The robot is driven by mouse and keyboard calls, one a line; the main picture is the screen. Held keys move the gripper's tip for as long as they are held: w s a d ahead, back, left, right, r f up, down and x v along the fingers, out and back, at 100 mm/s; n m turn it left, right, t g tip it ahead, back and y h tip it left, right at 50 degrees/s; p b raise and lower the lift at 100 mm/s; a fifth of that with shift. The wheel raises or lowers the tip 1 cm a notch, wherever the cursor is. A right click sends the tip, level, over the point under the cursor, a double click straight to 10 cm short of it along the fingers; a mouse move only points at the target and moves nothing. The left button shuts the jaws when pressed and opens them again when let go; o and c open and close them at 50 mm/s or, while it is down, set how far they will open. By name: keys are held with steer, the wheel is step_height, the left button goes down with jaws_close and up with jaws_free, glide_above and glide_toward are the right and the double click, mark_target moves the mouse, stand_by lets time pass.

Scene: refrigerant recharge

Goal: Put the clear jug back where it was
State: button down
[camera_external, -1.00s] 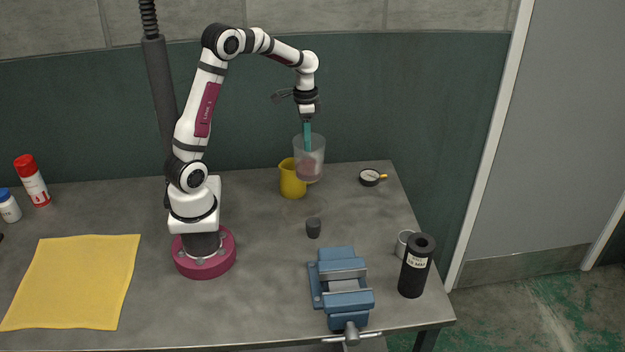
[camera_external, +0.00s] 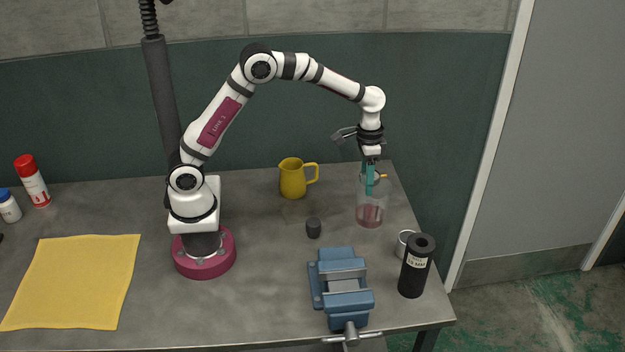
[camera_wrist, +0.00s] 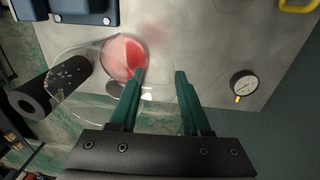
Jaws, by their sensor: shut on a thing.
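The clear jug (camera_external: 370,208) is a see-through vessel with reddish liquid at its bottom. It is at the right part of the bench, between the small dark cap and the bench's right edge. My gripper (camera_external: 370,181) is shut on the jug's upper wall, its green fingers pointing down. In the wrist view the jug (camera_wrist: 124,58) lies at the left finger of my gripper (camera_wrist: 158,74). I cannot tell whether the jug's base touches the bench.
A yellow jug (camera_external: 292,179) stands left of the clear jug. A gauge (camera_wrist: 244,85) lies behind it. In front are a metal cup (camera_external: 402,243), a black cylinder (camera_external: 416,268) and a blue vise (camera_external: 341,284). A dark cap (camera_external: 313,228) stands to its left.

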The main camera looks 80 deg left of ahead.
steer(key=shift+w+a+f, duration=0.35)
steer(key=shift+a+f, duration=1.1)
steer(key=shift+f, duration=0.1)
steer(key=shift+w+a+f, duration=0.4)
steer(key=shift+a+f, duration=1.05)
steer(key=shift+f, duration=0.15)
steer(key=shift+w+a+f, duration=0.35)
steer(key=shift+a+f, duration=1.1)
steer(key=shift+f, duration=0.1)
steer(key=shift+c, duration=1.8)
jaws_free()
steer(key=shift+f, duration=0.15)
